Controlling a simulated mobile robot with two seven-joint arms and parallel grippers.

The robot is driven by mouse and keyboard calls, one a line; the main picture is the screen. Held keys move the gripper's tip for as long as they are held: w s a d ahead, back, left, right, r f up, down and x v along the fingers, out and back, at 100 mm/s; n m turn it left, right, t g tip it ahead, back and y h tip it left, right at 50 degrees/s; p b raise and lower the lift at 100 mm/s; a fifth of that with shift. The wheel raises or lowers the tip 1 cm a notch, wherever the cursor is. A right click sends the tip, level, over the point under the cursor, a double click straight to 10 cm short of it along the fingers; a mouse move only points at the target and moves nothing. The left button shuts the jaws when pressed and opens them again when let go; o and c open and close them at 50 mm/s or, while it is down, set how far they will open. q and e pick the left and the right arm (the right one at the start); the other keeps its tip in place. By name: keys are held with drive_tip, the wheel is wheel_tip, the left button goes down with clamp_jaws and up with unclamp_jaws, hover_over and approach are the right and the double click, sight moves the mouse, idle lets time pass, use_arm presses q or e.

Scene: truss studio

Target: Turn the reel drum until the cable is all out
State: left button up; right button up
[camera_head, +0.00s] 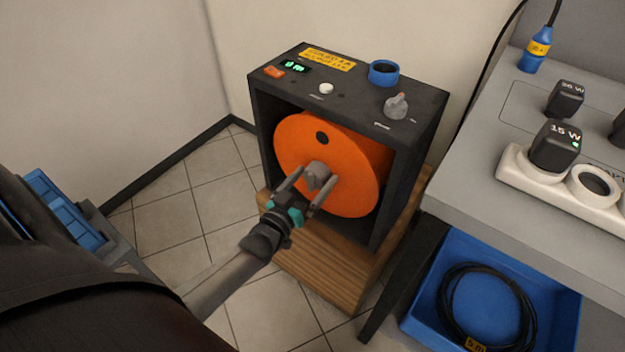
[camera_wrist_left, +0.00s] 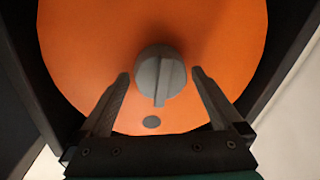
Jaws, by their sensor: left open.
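The orange reel drum (camera_head: 345,190) sits inside a dark box-shaped housing (camera_head: 413,170) on a wooden stand. In the left wrist view, the knob (camera_wrist_left: 160,76) lies between and just beyond the fingertips (camera_wrist_left: 160,75), with gaps on both sides. The green display (camera_head: 295,66) seems to read 0 m. My right gripper is not in view.
The housing's top carries a blue ring (camera_head: 384,72), a white button (camera_head: 326,88) and a grey knob (camera_head: 396,106). At right is a grey table (camera_head: 480,150) with a white power strip (camera_head: 520,178) and plugs. Below it, a blue tray (camera_head: 420,318) holds a coiled black cable (camera_head: 452,310).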

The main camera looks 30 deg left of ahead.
use_arm(q)
clamp_jaws()
idle(0.8)
